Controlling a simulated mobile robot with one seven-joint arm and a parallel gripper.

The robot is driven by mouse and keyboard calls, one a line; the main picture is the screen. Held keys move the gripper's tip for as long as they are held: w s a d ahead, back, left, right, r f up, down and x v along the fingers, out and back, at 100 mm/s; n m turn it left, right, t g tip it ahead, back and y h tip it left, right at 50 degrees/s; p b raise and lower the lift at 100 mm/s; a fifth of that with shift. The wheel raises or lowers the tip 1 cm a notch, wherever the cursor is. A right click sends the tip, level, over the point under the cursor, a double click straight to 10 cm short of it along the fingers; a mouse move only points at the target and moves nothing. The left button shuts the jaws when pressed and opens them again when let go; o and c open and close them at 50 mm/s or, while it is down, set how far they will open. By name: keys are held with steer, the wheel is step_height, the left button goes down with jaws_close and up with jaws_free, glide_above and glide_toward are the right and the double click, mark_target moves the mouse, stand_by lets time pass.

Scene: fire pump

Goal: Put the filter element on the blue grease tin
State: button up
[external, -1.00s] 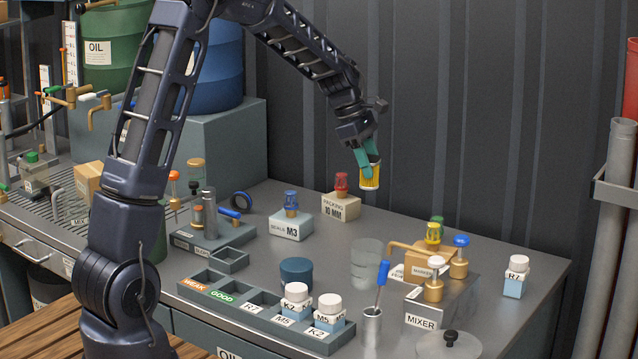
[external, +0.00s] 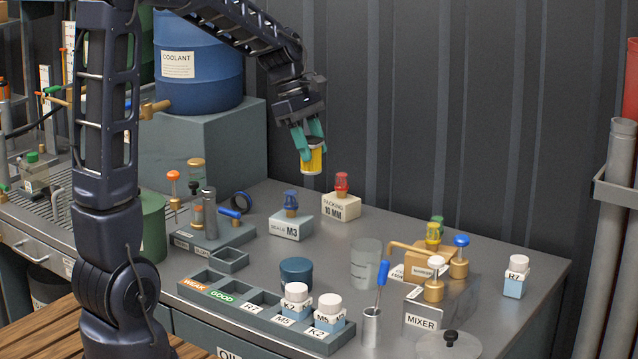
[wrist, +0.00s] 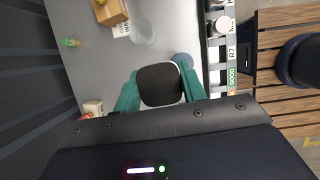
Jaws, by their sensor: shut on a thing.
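In the wrist view the filter element's dark round end (wrist: 160,84) sits between the two fingers. The blue grease tin (external: 296,272) is a low, dark blue round tin standing on the bench behind the labelled tray. In the wrist view the tin (wrist: 183,60) shows just past the filter element, partly hidden by it and a finger. The filter element is apart from the tin.
The tray (external: 240,302) with white-capped bottles lies in front of the tin. A clear beaker (external: 366,264) stands to its right. The M3 box (external: 291,228) and the packing box (external: 341,206) stand behind. A steel cup (external: 371,326) holds a blue-handled tool.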

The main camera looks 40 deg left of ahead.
steer(key=s, duration=0.4)
glide_above(296, 264)
steer(key=shift+m, duration=0.3)
step_height(296, 264, down, 19)
steer(key=shift+f, duration=0.2)
steer(key=shift+f, duration=0.15)
steer(key=o, duration=1)
